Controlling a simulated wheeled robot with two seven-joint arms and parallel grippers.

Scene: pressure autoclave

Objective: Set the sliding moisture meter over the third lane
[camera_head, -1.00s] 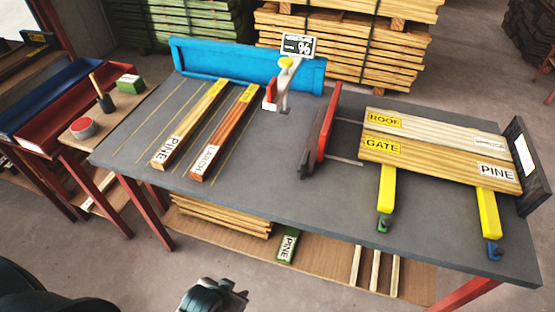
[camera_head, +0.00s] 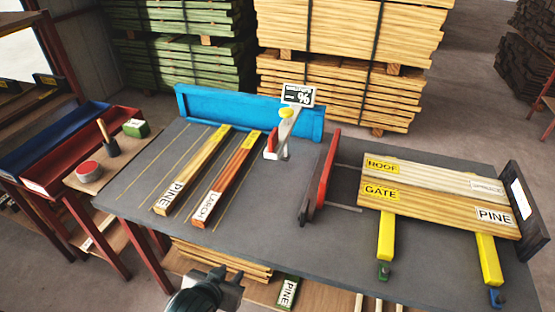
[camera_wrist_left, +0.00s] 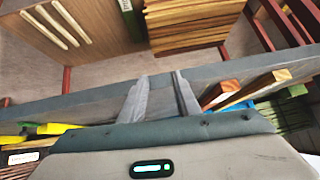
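The moisture meter stands at the blue rail (camera_head: 240,112) along the back of the grey table. It has a yellow knob (camera_head: 286,112), a slanted grey arm (camera_head: 290,135) and a display (camera_head: 298,95) reading "– %". It is right of the lanes, beyond the larch board (camera_head: 227,180). A pine board (camera_head: 193,170) lies left of the larch one. Thin lines mark the lanes on the table. My left gripper (camera_head: 232,280) is at the table's front edge, far from the meter. In the left wrist view its fingers (camera_wrist_left: 160,92) are apart and empty. My right gripper is out of view.
A red-and-grey upright fence (camera_head: 321,178) stands right of the meter. Boards labelled ROOF and GATE (camera_head: 400,193) lie on yellow bars (camera_head: 386,240) at right. A side bench holds a red tin (camera_head: 88,170), a mallet and a green block (camera_head: 136,128). The table's front middle is clear.

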